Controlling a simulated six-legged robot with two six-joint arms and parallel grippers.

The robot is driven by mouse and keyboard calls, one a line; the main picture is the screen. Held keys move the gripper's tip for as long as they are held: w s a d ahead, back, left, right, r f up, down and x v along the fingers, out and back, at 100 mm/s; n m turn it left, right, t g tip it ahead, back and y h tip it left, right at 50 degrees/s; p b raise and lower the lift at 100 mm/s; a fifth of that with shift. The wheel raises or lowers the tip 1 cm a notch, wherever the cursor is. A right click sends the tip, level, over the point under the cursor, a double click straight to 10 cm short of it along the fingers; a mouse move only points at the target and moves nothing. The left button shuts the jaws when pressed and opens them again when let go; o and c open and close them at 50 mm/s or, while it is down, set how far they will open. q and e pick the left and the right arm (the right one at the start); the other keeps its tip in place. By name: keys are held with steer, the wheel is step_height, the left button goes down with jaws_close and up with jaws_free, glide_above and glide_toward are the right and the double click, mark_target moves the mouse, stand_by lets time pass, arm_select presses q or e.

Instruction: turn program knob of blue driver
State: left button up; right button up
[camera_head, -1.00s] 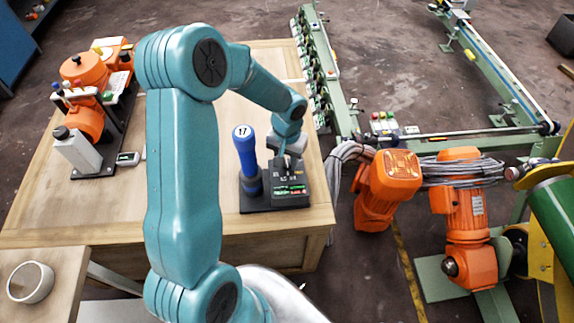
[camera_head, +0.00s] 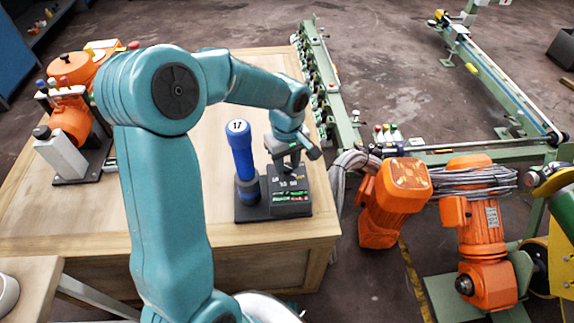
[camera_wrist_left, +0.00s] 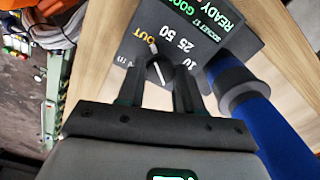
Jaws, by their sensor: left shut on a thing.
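The blue driver (camera_head: 241,158), marked 17 on its top, stands upright in a dark holder beside a dark control box (camera_head: 292,202). Part of the driver also shows in the left wrist view (camera_wrist_left: 275,135). The box has a green-lit display and a dial with numbers. The program knob (camera_wrist_left: 158,72), with a white pointer line, is on the dial in the left wrist view. My left gripper (camera_head: 291,168) is over the box; its fingers (camera_wrist_left: 158,85) are shut on the knob from both sides. My right gripper is in no view.
The wooden table (camera_head: 150,215) carries an orange machine (camera_head: 70,115) at the left. Orange motors (camera_head: 395,195) and green rails (camera_head: 490,75) stand on the floor to the right. The table between the orange machine and the driver is mostly clear.

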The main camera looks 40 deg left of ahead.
mark_target(287, 167)
arm_select(q)
steer(key=shift+n, duration=0.6)
steer(key=shift+r+b, duration=0.1)
steer(key=shift+b, duration=0.2)
steer(key=o, duration=1)
steer(key=shift+o, duration=0.2)
step_height(287, 167, up, 16)
steer(key=p, duration=0.2)
steer(key=shift+r, duration=0.2)
steer(key=shift+s+d+f, duration=0.1)
